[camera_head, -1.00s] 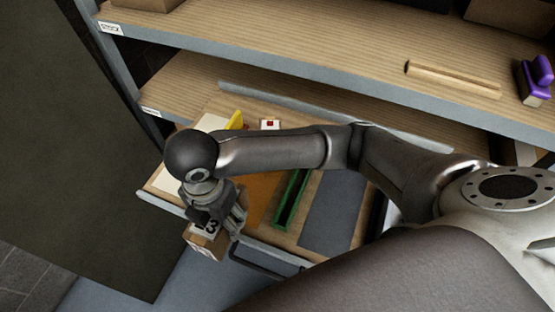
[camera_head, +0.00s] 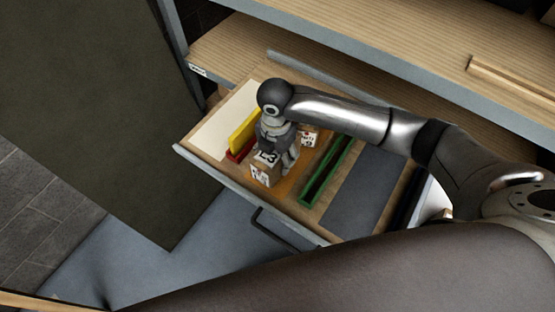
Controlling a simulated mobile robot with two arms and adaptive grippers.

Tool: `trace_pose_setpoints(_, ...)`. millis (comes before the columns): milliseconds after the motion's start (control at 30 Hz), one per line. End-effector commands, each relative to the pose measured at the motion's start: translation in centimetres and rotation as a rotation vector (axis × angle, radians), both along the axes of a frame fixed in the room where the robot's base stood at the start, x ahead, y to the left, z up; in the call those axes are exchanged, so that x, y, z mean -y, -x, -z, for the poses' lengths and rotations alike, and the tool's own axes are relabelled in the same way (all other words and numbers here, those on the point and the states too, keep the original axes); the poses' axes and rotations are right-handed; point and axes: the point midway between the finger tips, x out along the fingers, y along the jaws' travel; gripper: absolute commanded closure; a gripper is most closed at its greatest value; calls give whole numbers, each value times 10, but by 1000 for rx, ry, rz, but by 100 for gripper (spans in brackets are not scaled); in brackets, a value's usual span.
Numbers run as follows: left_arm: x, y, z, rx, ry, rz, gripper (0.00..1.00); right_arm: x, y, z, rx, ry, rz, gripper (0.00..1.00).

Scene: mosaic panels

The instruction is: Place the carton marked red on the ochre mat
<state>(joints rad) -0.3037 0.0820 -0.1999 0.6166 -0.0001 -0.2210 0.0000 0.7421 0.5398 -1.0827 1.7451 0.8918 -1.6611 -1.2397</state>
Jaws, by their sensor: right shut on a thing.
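My right gripper (camera_head: 283,153) is shut on a small tan carton (camera_head: 262,173) with white labels, over the open drawer. The colour of the mark on this carton is too small to tell. The ochre mat (camera_head: 287,187) lies in the drawer, partly hidden by the gripper and carton. I cannot tell whether the held carton touches the mat. A second tan carton (camera_head: 309,137) with a pale label stands behind the gripper, at the mat's far end. My left gripper is not in view.
The open drawer (camera_head: 202,164) also holds a yellow bar (camera_head: 242,132), a red bar (camera_head: 239,152), a green frame (camera_head: 327,172) and a grey mat (camera_head: 370,187). A shelf (camera_head: 400,52) runs above and behind it. A dark panel (camera_head: 90,110) stands at left.

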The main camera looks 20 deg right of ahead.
Motion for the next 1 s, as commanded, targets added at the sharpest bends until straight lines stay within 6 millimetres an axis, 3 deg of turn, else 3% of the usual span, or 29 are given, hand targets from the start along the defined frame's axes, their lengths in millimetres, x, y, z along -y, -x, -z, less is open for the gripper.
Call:
trace_pose_setpoints(300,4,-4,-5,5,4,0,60,5,-6,34,3,0,1,92)
trace_pose_setpoints(700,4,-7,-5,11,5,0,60,5,-6,40,4,0,1,92)
trace_pose_setpoints(733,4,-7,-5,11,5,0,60,5,-5,41,0,2,1,37)
trace_pose_setpoints(900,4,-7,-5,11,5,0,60,5,-5,41,0,2,1,18)
trace_pose_setpoints(1000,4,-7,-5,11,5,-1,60,5,-5,41,0,2,1,18)
